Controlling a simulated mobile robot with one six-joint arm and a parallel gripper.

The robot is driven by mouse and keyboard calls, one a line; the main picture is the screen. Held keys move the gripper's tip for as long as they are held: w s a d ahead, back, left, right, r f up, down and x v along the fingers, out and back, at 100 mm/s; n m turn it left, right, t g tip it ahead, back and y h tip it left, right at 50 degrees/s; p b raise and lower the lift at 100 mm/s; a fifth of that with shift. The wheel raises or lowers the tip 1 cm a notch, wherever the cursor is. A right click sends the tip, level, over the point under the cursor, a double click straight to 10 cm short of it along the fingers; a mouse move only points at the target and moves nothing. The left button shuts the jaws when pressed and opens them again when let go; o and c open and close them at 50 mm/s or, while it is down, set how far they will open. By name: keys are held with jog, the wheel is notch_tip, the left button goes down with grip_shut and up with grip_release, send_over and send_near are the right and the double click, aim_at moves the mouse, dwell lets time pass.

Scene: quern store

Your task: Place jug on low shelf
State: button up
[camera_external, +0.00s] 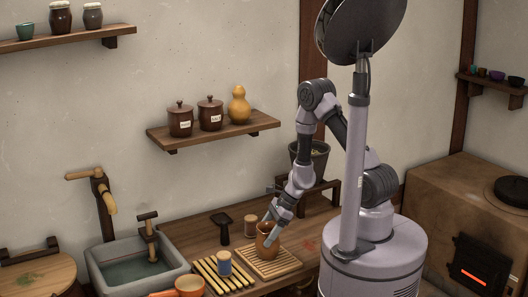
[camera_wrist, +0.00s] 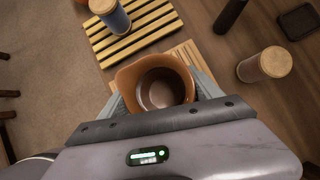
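The jug (camera_external: 267,243) is a small reddish-brown vessel at the pale slatted board on the counter. In the wrist view I look down into its open mouth (camera_wrist: 160,90), with a pouring lip at the left. My gripper (camera_external: 273,232) points down at the jug. Its two fingers lie against opposite sides of the jug, their tips partly hidden by the rim. The jug looks upright; I cannot tell if its base touches the board. The lower wall shelf (camera_external: 256,124) holds two dark lidded jars (camera_external: 180,121) (camera_external: 210,115) and a yellow gourd (camera_external: 239,106).
A blue-wrapped spool (camera_external: 224,263) stands on a slatted rack (camera_external: 214,280). A cork-topped jar (camera_external: 251,226) and dark tool (camera_external: 222,226) are close behind the jug. A stone sink (camera_external: 137,272) is left, a dark bucket (camera_external: 318,165) behind.

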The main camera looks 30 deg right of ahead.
jog(key=o, duration=0.4)
jog(key=shift+o, duration=0.2)
jog(key=shift+r, duration=0.1)
jog(key=s+d+r+n+p, duration=0.1)
jog(key=r+n, duration=0.3)
jog(key=r, duration=0.6)
jog(key=s+d+r+n+t+h+p, duration=0.1)
jog(key=s+d+r+n, duration=0.3)
jog(key=r, duration=0.7)
jog(key=s+d+r+n+t+p, duration=0.1)
jog(key=s+d+r+n+p, duration=0.1)
jog(key=r, duration=0.9)
jog(key=s+n+p, duration=0.1)
jog(key=n, duration=0.1)
jog(key=shift+d+r+n, duration=0.15)
jog(key=shift+r+n, duration=0.1)
jog(key=shift+n, duration=0.15)
jog(key=s+d+r+n+t+h, duration=0.1)
jog(key=s+d+r+n, duration=0.1)
jog(key=s+d+r+n+t+h, duration=0.1)
jog(key=s+d+r+n+h, duration=0.1)
jog(key=d, duration=0.1)
jog(key=shift+s+d+r, duration=0.1)
jog(key=shift+s+r, duration=0.3)
jog(key=shift+c, duration=1.4)
jog(key=shift+d+r, duration=0.1)
jog(key=shift+d, duration=0.1)
jog(key=c, duration=1.3)
